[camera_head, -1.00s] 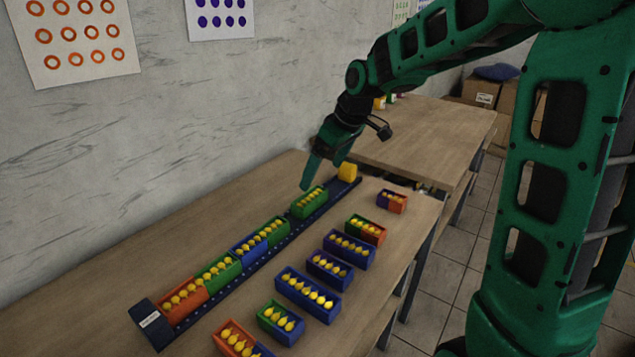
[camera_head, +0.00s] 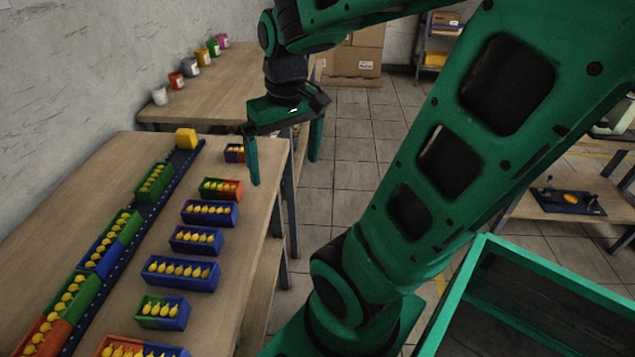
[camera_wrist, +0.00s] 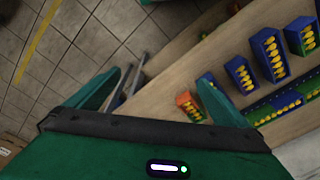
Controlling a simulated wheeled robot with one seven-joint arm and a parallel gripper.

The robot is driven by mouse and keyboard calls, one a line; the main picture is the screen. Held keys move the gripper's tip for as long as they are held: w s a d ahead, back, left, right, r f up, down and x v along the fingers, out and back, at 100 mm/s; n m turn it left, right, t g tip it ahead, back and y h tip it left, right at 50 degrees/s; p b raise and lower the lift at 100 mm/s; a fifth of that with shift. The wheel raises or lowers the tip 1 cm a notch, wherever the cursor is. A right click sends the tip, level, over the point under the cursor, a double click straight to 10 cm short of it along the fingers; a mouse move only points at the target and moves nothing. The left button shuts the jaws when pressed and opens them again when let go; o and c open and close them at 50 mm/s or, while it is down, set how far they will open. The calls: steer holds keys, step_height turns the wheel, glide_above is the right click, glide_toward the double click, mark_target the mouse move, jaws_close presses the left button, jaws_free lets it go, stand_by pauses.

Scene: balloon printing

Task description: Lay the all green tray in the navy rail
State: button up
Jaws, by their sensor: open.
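The all green tray (camera_head: 154,184) holds yellow balloon-shaped pieces. In the head view it sits in the navy rail (camera_head: 181,163), in line with the other trays there. A gap separates it from the blue and green tray (camera_head: 110,241) nearer me, and bare rail lies between it and the yellow block (camera_head: 186,139) at the far end. My gripper (camera_head: 284,168) is open and empty, to the right of the rail, over the table's right edge. Its spread fingers also show in the wrist view (camera_wrist: 158,80).
Beside the rail stands a row of trays, among them a green and orange one (camera_head: 221,188) and a long blue one (camera_head: 180,273). A farther table (camera_head: 215,85) carries small pots. A green open-topped bin (camera_head: 455,300) is at lower right. Tiled floor lies right of the table.

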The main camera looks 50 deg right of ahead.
steer(key=s+d+f+m+g, duration=0.1)
steer(key=s+f+m, duration=0.1)
steer(key=s, duration=0.7)
steer(key=shift+s+m, duration=0.15)
steer(key=shift+m, duration=0.45)
steer(key=shift+f, duration=0.15)
steer(key=shift+w+f, duration=0.2)
steer(key=shift+w, duration=0.45)
